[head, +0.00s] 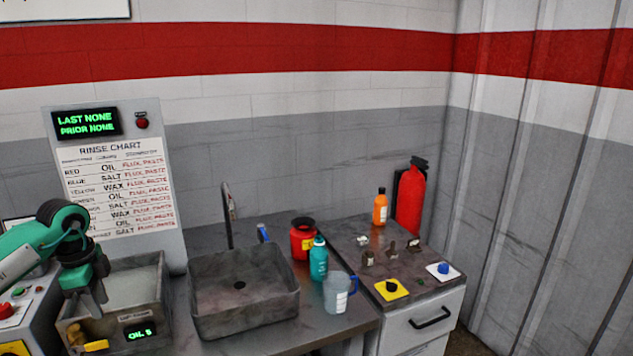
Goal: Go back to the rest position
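My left arm comes in from the left edge in green and white. Its gripper (98,296) points down over the left tank (155,297), which has a small display reading "OIL" and a number on its front. The fingers look dark and are small, so I cannot tell whether they are open or shut, or whether they touch anything. My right gripper is not in view.
A square sink (245,318) with a tap (228,215) stands right of the tank. A red container (302,242), teal bottle (318,262) and clear jug (336,297) crowd its right side. A cabinet (425,322) bears an orange bottle (380,209). A rinse chart (115,185) stands behind.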

